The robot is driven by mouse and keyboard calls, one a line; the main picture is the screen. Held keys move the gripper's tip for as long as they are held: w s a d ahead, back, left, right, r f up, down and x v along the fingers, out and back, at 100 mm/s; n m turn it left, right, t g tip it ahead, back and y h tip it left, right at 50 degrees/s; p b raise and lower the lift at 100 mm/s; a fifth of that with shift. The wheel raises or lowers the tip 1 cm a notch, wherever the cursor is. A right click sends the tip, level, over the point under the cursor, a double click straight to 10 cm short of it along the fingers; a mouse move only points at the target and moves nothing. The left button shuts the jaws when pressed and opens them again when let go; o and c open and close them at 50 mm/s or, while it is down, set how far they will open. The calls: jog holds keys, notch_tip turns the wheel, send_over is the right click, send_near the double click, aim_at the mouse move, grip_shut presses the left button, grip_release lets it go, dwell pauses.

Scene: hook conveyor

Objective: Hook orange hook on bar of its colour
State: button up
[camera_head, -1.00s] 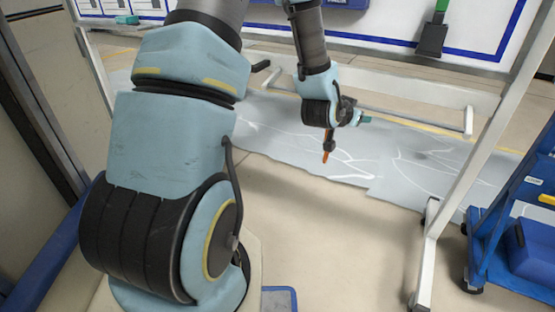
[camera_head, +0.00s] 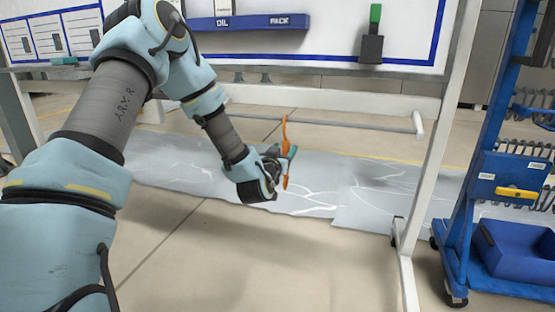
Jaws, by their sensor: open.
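The orange hook (camera_head: 285,134) stands upright at my gripper (camera_head: 285,157), with its curved top overlapping the line of a pale grey bar (camera_head: 350,125). I cannot tell whether the hook touches the bar or is only in front of it. My gripper is open, at the middle of the hook's height, with a teal finger showing beside it. The gripper partly hides the hook's middle. The bar runs across low under the white board and looks grey, with no orange visible on it.
A white frame post (camera_head: 435,130) stands right of the bar. A blue wheeled rack (camera_head: 468,215) with a blue bin (camera_head: 520,250) is at the right. A blue-edged board (camera_head: 330,45) is behind.

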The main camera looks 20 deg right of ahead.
jog(key=shift+b+x, duration=0.4)
jog(key=shift+x, duration=2)
grip_shut()
dwell(0.8)
